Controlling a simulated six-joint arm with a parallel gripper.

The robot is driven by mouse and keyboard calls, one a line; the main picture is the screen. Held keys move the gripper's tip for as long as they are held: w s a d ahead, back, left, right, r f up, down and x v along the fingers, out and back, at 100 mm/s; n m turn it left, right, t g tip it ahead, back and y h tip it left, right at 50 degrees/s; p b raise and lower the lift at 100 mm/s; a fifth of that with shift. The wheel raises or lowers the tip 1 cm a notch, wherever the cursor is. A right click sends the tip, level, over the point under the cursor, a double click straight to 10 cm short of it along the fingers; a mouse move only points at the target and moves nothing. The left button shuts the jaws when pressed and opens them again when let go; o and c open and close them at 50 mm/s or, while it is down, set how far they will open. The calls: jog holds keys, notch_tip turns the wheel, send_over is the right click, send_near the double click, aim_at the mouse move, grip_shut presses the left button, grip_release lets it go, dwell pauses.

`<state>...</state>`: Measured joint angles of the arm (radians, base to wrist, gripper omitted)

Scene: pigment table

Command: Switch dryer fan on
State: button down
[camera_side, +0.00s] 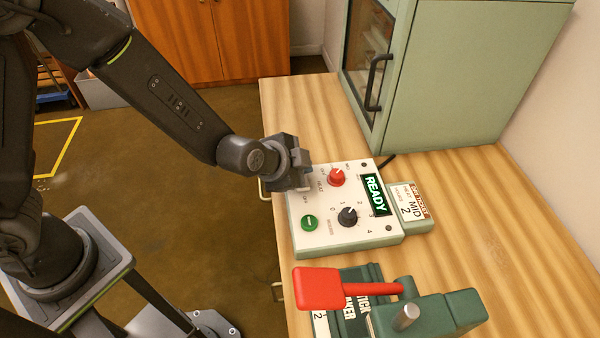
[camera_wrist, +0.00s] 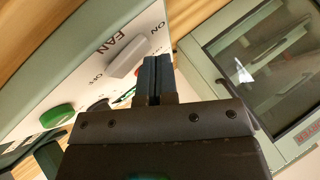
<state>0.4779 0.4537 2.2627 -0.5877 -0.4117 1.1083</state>
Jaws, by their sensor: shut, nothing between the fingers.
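The dryer's control panel (camera_side: 312,240) lies on the table in the side view, its display (camera_side: 375,195) reading READY. In the wrist view a pale fan switch (camera_wrist: 131,57) sits beside the FAN label, between the ON and OFF marks. I cannot tell which way it is set. My gripper (camera_side: 299,166) is over the panel's upper left corner and hides the switch in the side view. In the wrist view my gripper's fingers (camera_wrist: 156,66) are shut and empty, just right of the switch. Contact is not clear.
The panel also has a red knob (camera_side: 337,177), a black knob (camera_side: 348,216) and a green button (camera_side: 309,223). An order ticket (camera_side: 412,202) stands to its right. The green dryer cabinet (camera_side: 445,75) is behind. A red-handled device (camera_side: 319,288) stands in front.

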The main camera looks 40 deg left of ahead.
jog(key=shift+r, duration=0.65)
jog(key=shift+r, duration=2.5)
jog(key=s+a+r+n+g+h, duration=0.1)
jog(key=s+a+r+n, duration=0.15)
jog(key=r, duration=0.25)
jog(key=s+a+r+n+h, duration=0.1)
jog(key=s+a+r, duration=0.2)
jog(key=s+r, duration=0.15)
jog(key=s+a+r+n+g+y, duration=0.2)
jog(key=s+a+n, duration=0.5)
jog(key=s+a, duration=0.4)
jog(key=s+y, duration=0.1)
jog(key=s, duration=0.2)
jog(key=shift+a+r, duration=0.15)
jog(key=shift+r, duration=0.2)
